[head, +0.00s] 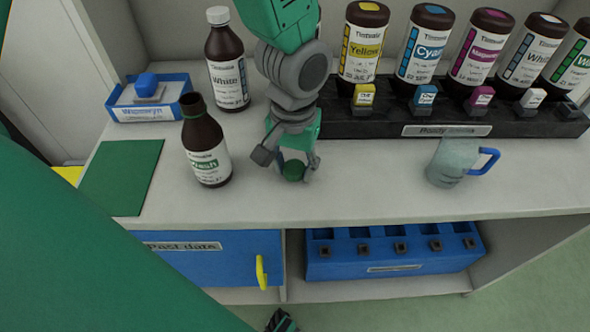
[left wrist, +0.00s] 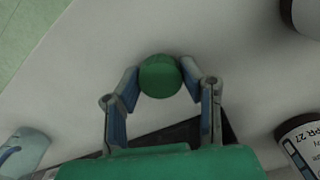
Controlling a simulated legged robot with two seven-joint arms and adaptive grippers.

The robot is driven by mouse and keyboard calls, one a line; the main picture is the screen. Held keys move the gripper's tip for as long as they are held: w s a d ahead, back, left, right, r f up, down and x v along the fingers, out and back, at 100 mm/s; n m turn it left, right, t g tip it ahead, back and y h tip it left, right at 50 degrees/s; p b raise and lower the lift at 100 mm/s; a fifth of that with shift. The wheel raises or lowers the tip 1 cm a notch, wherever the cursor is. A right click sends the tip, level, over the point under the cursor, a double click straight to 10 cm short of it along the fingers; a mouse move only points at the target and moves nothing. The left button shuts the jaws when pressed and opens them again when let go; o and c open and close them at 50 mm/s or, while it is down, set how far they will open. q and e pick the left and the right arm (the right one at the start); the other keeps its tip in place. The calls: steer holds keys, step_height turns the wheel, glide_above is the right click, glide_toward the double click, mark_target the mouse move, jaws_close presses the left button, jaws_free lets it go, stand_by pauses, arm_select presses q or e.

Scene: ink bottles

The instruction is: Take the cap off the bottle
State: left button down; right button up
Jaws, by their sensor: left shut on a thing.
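A brown bottle (head: 205,150) with a white label and a green band stands upright on the counter at the left, its dark neck open and bare. My left gripper (head: 290,172) is to its right, apart from it, pointing down. It is shut on a round green cap (head: 293,171), low at the counter top. In the left wrist view the cap (left wrist: 160,76) sits between the two fingertips (left wrist: 160,80). I cannot tell whether the cap touches the counter.
A capped White bottle (head: 227,70) stands behind. A black rack (head: 400,128) of several ink bottles runs along the back right. A grey mug (head: 450,162) stands at the right. A green mat (head: 122,176) and blue tray (head: 170,84) lie left. The counter's front middle is clear.

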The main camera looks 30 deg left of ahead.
mark_target(310, 183)
arm_select(q)
steer(key=shift+d+f, duration=0.3)
steer(key=shift+f, duration=0.2)
steer(key=shift+w+d+r, duration=0.1)
steer(key=shift+d+r, duration=0.05)
steer(key=shift+d, duration=0.5)
steer(key=shift+d+r, duration=0.1)
steer(key=shift+d, duration=0.5)
steer(key=shift+d+f, duration=0.15)
steer(key=shift+s+a+f, duration=0.3)
steer(key=shift+a+f, duration=0.1)
steer(key=shift+a, duration=0.35)
steer(key=c, duration=1)
jaws_free()
steer(key=shift+a, duration=0.15)
steer(key=shift+c, duration=0.2)
steer(key=shift+w+a+f, duration=0.1)
steer(key=shift+a+f, duration=0.05)
arm_select(e)
steer(key=shift+d+f, duration=0.5)
steer(key=shift+d, duration=0.3)
arm_select(q)
steer(key=shift+d, duration=0.2)
